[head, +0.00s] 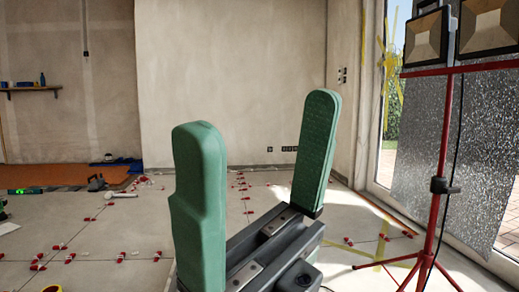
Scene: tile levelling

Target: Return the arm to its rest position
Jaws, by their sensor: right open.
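My right gripper (256,166) fills the middle of the head view, close to the camera. Its two green padded fingers stand upright and wide apart, with only the room and wall showing between them. It is open and empty, raised in front of the tiled floor (120,238). The dark gripper body shows below the fingers. My left gripper is not in view. Red and white levelling clips (70,258) sit along the tile joints, mostly to the left, with others near the back and right.
A red tripod work light (437,185) stands close on the right, before the glass door. Tools (97,183) lie on the floor at the left, near an orange floor patch (70,176). A shelf (30,90) hangs on the left wall. The back middle floor is mostly open.

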